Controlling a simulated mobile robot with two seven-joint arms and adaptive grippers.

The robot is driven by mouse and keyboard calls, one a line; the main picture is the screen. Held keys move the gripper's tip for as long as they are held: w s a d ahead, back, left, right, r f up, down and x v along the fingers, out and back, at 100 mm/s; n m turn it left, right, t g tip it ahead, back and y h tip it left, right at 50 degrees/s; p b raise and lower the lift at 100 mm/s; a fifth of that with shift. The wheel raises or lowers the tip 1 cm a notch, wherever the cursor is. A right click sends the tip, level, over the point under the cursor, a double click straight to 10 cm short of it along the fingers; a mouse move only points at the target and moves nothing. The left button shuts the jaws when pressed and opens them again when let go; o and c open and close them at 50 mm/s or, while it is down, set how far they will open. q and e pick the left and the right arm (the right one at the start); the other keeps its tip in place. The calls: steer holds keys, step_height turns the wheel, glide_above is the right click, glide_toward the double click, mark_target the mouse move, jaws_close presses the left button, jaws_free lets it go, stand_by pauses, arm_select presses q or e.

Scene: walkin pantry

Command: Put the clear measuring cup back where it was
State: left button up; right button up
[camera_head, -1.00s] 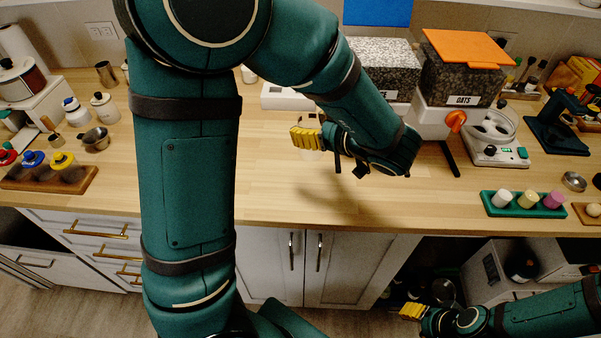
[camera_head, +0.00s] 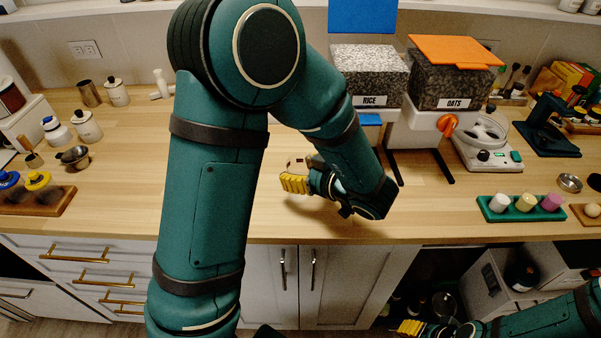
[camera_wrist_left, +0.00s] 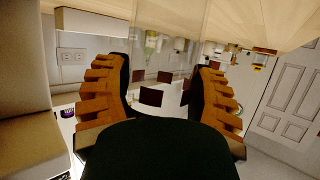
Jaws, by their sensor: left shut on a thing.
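My left gripper (camera_head: 296,183) shows yellow fingers low over the wooden counter (camera_head: 235,226), in front of the rice dispenser. In the left wrist view, its fingers (camera_wrist_left: 160,92) are shut on the clear measuring cup (camera_wrist_left: 165,60). The cup is see-through, with dark reddish squares showing at or behind its wall. In the head view the cup is hard to make out, and I cannot tell whether it touches the counter. My right gripper (camera_head: 410,327) is at the bottom right, below counter height by the open cabinet; its opening does not show clearly.
The rice dispenser (camera_head: 368,78) and oats dispenser (camera_head: 452,90) stand behind the left gripper, their dark legs reaching forward. A white scale (camera_head: 487,150) and a green tray (camera_head: 520,214) with several coloured cylinders lie to the right. The counter's front middle is clear.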

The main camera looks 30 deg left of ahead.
arm_select(q)
steer(key=o, duration=1.1)
steer(key=shift+r, duration=0.15)
steer(key=p+v, duration=0.3)
steer(key=v, duration=0.9)
steer(key=shift+s, duration=0.1)
